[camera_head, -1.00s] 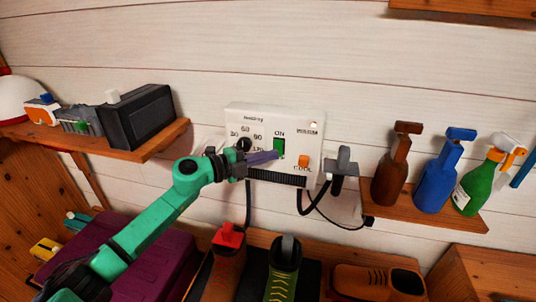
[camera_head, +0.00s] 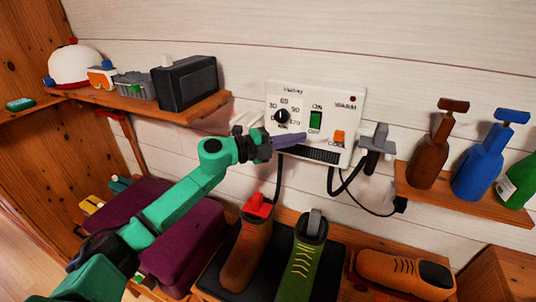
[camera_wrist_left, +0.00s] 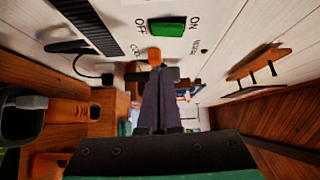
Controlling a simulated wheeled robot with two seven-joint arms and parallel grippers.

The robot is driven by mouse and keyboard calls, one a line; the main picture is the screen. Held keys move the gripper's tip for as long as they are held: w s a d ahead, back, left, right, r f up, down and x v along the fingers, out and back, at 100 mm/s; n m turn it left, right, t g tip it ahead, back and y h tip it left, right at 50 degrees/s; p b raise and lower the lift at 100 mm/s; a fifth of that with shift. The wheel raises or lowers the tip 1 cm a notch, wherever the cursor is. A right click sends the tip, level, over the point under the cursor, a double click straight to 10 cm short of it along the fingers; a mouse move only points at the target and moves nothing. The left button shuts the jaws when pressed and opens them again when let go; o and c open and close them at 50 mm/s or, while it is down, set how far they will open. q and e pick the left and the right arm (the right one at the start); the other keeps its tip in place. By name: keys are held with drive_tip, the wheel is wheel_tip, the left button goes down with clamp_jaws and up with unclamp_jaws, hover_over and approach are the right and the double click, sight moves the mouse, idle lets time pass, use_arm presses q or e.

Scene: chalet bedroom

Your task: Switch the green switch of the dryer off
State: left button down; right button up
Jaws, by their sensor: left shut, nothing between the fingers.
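The white dryer panel (camera_head: 272,97) is on the wall, with a dial, a green switch (camera_head: 316,120) under the ON label and an orange switch (camera_head: 338,138) to its lower right. A small lamp (camera_head: 352,99) at the panel's upper right looks dark red, unlit. My left gripper (camera_head: 304,137) is shut and empty, its purple-grey fingertips just below and left of the green switch. In the left wrist view the green switch (camera_wrist_left: 167,26) lies between OFF and ON, beyond the shut fingers (camera_wrist_left: 159,74). Whether the fingertips touch the panel I cannot tell. My right gripper is out of view.
A grey nozzle (camera_head: 376,144) with a hose hangs right of the panel. A shelf (camera_head: 425,195) with bottles stands further right. A black box (camera_head: 186,84) sits on the left shelf. Boots (camera_head: 300,262) and a shoe (camera_head: 403,272) are below.

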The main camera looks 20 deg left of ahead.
use_arm(q)
drive_tip(key=f+b+v, duration=0.1)
drive_tip(key=b+v, duration=0.2)
drive_tip(key=v, duration=0.4)
drive_tip(key=shift+a+f+b, duration=0.25)
drive_tip(key=shift+a+b, duration=0.05)
drive_tip(key=shift+a, duration=0.4)
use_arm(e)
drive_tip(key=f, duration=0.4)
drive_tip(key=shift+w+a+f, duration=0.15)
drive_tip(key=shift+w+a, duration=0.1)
